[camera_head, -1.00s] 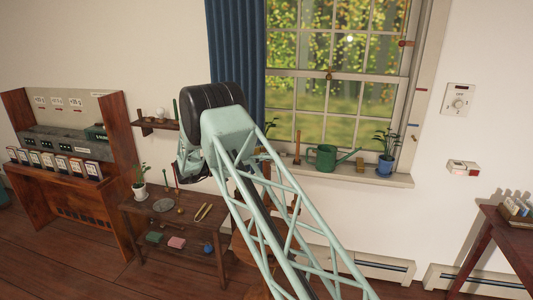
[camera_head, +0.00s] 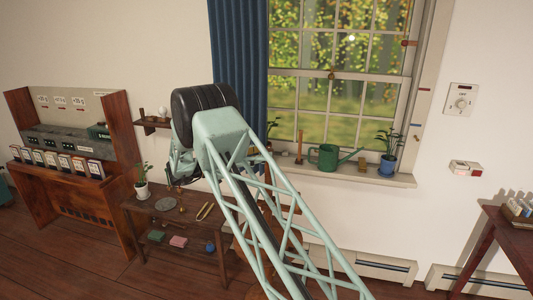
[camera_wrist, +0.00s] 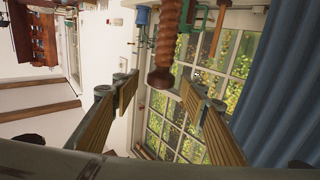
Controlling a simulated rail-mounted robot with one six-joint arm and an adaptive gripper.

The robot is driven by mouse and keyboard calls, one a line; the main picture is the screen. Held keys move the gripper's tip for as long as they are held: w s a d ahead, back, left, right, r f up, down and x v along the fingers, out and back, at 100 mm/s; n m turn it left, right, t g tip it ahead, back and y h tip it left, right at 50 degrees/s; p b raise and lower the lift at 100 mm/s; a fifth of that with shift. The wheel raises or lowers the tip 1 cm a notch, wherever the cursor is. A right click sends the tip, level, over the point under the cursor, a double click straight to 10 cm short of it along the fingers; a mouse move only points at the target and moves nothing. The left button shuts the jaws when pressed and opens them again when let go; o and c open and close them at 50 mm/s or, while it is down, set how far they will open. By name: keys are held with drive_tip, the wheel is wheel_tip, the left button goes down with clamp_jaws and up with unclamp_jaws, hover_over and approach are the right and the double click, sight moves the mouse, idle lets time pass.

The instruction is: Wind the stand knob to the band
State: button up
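In the wrist view my gripper (camera_wrist: 160,86) is open, with its two ridged tan finger pads wide apart. A brown turned wooden piece with a rounded end (camera_wrist: 161,78) shows from the top edge down to between the fingertips. I see no contact with either finger. I cannot tell whether this piece is the stand knob. No band can be made out. In the head view the lattice arm and its black joint hide most of the gripper, which shows only in part left of the joint.
A low wooden table (camera_head: 146,207) holds a potted plant (camera_head: 142,184) and small items. The windowsill (camera_head: 400,180) carries a green watering can (camera_head: 326,157) and a blue-potted plant (camera_head: 387,164). A blue curtain (camera_head: 238,60) hangs behind the arm. A wall dial (camera_head: 461,103) is at right.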

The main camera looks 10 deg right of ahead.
drive_tip(key=v, duration=0.8)
drive_tip(key=shift+a, duration=0.15)
drive_tip(key=shift+s, duration=0.1)
drive_tip(key=shift+r, duration=0.1)
